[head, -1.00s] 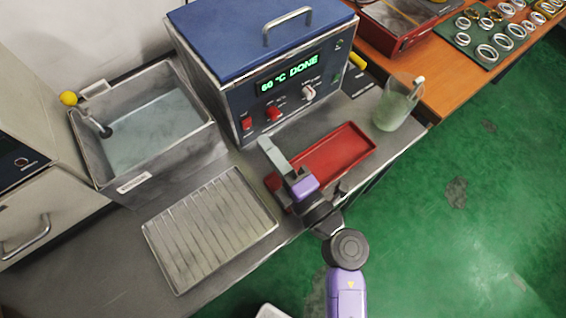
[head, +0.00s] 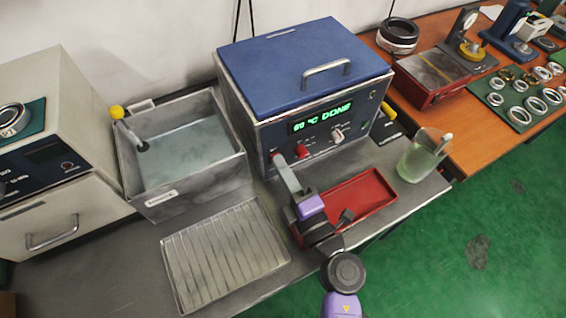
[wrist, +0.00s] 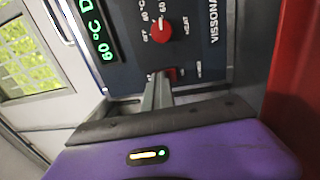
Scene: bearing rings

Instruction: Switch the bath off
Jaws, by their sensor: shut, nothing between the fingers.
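The bath (head: 300,60) is a box with a blue lid and a dark front panel, its green display (head: 320,118) reading "60 °C DONE". A red power switch (wrist: 171,74) sits at the panel's lower left in the head view. My gripper (head: 278,160) is shut and empty, its fingertips at the switch. In the wrist view the fingers (wrist: 160,82) overlap part of the switch; I cannot tell whether they touch it. A red heat knob (head: 302,151) is beside it and also shows in the wrist view (wrist: 160,27).
A red tray (head: 375,196) lies under my arm. A ribbed metal drainer (head: 225,252) is left of it. A water tank (head: 180,195) with a yellow-knobbed lever stands left of the bath. A glass beaker (head: 420,160) stands at the right edge.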

